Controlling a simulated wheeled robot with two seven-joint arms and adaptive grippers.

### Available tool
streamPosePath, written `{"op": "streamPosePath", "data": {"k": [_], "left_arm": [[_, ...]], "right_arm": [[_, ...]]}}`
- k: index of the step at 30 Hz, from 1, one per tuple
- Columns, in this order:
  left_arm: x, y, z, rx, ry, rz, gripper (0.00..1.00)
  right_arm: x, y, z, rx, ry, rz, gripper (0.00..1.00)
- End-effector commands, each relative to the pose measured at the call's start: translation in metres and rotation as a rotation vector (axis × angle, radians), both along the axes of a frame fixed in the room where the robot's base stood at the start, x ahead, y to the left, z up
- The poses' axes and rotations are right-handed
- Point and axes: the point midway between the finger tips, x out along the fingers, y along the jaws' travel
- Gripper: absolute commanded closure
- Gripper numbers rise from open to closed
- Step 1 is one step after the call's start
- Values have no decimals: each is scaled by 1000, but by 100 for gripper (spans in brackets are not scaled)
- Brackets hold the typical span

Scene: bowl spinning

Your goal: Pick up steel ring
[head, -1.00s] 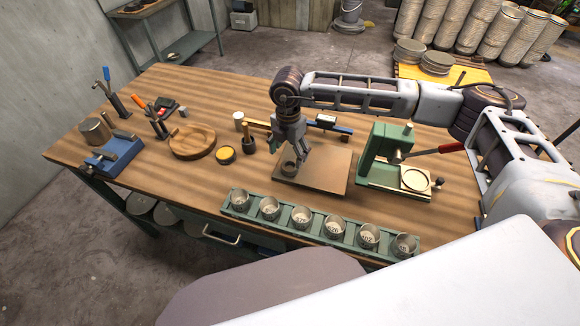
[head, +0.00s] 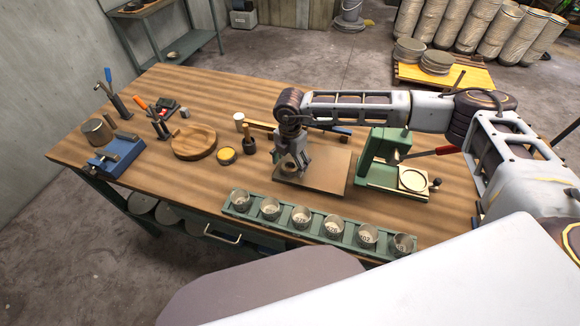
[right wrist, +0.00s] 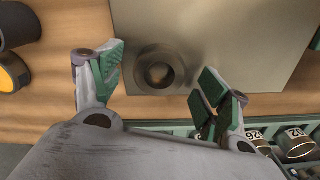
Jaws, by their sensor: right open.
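The steel ring (right wrist: 140,72) lies on a flat brownish-grey metal plate (head: 325,173) on the workbench. In the right wrist view it is a thick dark grey ring around a round hole, near the plate's lower edge. My right gripper (head: 291,166) is over the plate, pointing down. Its two green-padded fingers are spread wide, one on each side of the ring in the right wrist view, with visible gaps. I cannot tell the exact height of the fingertips. In the head view the gripper partly hides the ring. My left gripper is not in view.
A green rack (head: 318,226) of several numbered cups runs along the front edge. A green press (head: 385,160) with a red handle stands right of the plate. A yellow-topped tin (head: 227,154), a wooden dish (head: 194,143) and a blue vise (head: 117,153) are to the left.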

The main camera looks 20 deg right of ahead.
Motion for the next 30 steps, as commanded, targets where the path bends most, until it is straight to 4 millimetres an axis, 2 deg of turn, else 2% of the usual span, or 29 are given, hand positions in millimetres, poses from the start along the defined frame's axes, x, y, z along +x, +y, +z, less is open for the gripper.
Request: {"op": "streamPosePath", "data": {"k": [5,18,30], "left_arm": [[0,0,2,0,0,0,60],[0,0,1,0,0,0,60],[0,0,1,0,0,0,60]], "right_arm": [[0,0,-9,1,-1,0,24],[0,0,-9,0,0,0,24],[0,0,-9,0,0,0,76]]}}
